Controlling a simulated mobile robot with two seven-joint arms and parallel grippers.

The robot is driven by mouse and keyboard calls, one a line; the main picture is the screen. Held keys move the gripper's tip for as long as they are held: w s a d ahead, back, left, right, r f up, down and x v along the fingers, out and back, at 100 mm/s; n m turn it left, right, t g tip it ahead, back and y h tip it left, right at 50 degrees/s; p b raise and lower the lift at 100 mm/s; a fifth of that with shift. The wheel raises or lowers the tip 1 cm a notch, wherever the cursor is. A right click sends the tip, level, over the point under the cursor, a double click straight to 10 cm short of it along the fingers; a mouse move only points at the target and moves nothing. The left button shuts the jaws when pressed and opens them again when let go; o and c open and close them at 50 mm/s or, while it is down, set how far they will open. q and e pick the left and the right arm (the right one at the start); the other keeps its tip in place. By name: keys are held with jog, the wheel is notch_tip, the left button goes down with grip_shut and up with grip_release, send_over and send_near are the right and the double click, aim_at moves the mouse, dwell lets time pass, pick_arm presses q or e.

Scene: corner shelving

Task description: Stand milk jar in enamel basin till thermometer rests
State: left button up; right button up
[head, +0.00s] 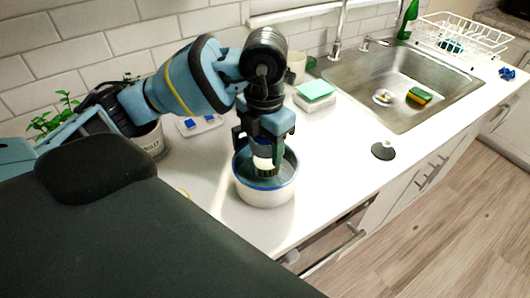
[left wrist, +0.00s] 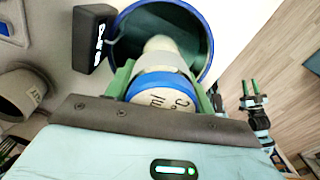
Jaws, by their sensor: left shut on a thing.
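My left gripper (head: 265,150) is over the white enamel basin (head: 267,196) with a blue rim, on the counter. It is shut on the milk jar (head: 264,162). The left wrist view shows the jar's pale top with "ml" and "°C" marks and a blue band (left wrist: 163,82) between the green fingers. The jar's far end points into the basin's dark teal inside (left wrist: 190,28); whether it touches the bottom is hidden. A black device with a lit display (left wrist: 92,38), perhaps the thermometer, stands beside the basin; its digits are unreadable. My right gripper (left wrist: 249,88) hangs open and empty over the floor.
A sink (head: 400,85) with a sponge (head: 419,96) is at the right, a dish rack (head: 465,38) behind it. A dark disc (head: 383,150) lies near the counter edge. Counter between basin and disc is clear.

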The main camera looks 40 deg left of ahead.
aim_at(264, 155)
pick_arm(q)
jog(key=shift+f, duration=1.35)
jog(key=shift+f, duration=0.2)
jog(key=o, duration=1.1)
jog(key=shift+o, duration=0.2)
jog(key=shift+r, duration=0.15)
